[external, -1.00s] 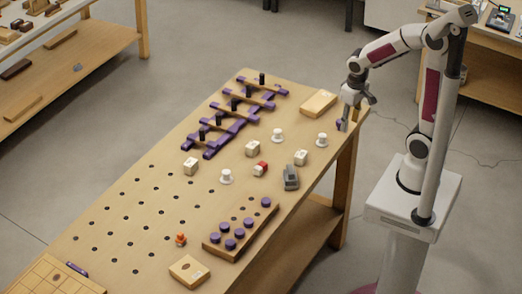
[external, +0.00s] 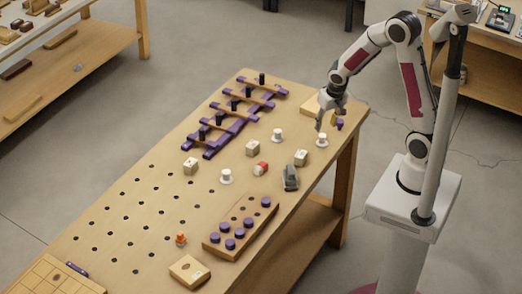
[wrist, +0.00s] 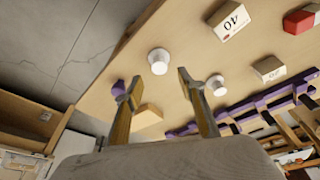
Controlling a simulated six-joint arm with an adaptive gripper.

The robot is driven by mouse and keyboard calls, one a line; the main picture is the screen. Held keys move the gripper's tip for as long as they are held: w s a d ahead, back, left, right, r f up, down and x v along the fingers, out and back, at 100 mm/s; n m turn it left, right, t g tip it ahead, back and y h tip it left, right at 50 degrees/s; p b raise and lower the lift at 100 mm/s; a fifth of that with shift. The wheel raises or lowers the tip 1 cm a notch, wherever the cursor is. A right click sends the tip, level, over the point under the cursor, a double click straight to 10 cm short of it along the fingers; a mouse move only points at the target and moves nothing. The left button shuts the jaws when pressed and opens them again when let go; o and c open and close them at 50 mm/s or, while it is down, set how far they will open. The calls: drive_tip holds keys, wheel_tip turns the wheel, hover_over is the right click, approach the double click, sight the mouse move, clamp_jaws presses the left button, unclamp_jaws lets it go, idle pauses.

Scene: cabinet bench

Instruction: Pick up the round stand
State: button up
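Several white round stands, each a short cylinder on a wider disc, are on the table. One stands near the right edge in the external view (external: 322,140); it appears beyond and roughly between my fingertips in the wrist view (wrist: 158,62). A second stand (external: 277,135) is farther left, and it shows right of my fingers in the wrist view (wrist: 216,85). A third stand (external: 227,177) is nearer the middle. My gripper (external: 329,124) is open and empty, just above the right-edge stand in the external picture; it also shows in the wrist view (wrist: 158,84).
A purple piece (wrist: 118,88) is beside my left finger. A wooden block (external: 311,104) lies behind my gripper. White cubes (external: 301,157), a red-and-white cube (external: 260,168) and a grey object (external: 291,178) are nearby. A purple rack (external: 233,125) occupies the far left.

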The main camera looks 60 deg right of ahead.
sight(323, 136)
drive_tip(key=shift+w, duration=0.1)
drive_tip(key=shift+f, duration=0.1)
idle(0.4)
drive_tip(key=shift+x, duration=1.15)
drive_tip(key=shift+s+x, duration=0.15)
drive_tip(key=shift+x, duration=0.6)
drive_tip(key=shift+s+x, duration=0.15)
drive_tip(key=shift+x, duration=1.75)
drive_tip(key=shift+w, duration=0.1)
